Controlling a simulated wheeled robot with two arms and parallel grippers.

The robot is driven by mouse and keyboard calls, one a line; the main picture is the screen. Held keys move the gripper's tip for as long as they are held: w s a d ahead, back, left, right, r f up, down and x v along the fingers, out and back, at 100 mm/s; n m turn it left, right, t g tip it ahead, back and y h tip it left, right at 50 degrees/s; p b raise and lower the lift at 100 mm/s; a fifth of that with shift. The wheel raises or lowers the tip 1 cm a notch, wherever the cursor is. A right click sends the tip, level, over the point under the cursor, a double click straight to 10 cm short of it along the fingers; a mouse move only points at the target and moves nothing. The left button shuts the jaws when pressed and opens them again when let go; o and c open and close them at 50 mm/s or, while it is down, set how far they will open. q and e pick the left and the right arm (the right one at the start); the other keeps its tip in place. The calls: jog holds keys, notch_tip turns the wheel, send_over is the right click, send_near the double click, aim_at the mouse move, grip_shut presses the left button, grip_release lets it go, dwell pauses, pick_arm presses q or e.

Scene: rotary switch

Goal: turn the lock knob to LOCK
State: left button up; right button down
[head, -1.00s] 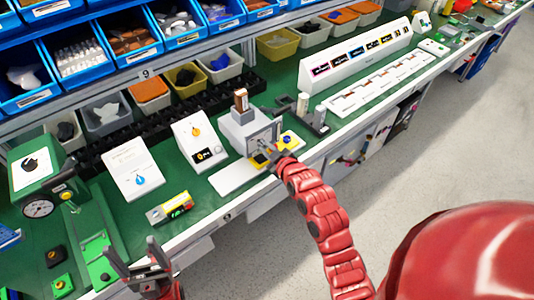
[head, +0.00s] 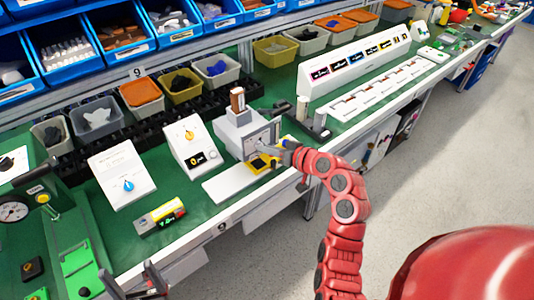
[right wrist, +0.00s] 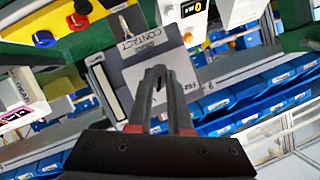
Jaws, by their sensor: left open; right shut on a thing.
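The grey box (head: 246,135) stands at the bench's front edge in the head view. Its lettered front panel (right wrist: 140,50) fills the middle of the right wrist view; one line reads "CONTACT", and other lettering is partly covered. My right gripper (right wrist: 157,73) is at this panel, fingers closed together on the lock knob, which is hidden between and behind the fingertips. Its pointing direction cannot be seen. In the head view the right gripper (head: 280,154) reaches the box from the right. My left gripper (head: 132,284) is open and empty at the bottom left, near the bench edge.
A yellow display block (head: 160,217) lies in front. A green press (head: 75,245) stands at the left. Bins line the back.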

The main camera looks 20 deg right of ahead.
jog(key=shift+d+f+m+y+b, duration=0.1)
jog(key=shift+m+y+b, duration=0.55)
jog(key=shift+m, duration=0.55)
jog(key=c, duration=0.8)
grip_release()
jog(key=shift+c, duration=0.2)
jog(key=shift+w, duration=0.15)
jog(key=b+v, duration=0.1)
jog(key=v, duration=1.6)
jog(key=shift+d+f, duration=0.15)
jog(key=shift+d, duration=0.1)
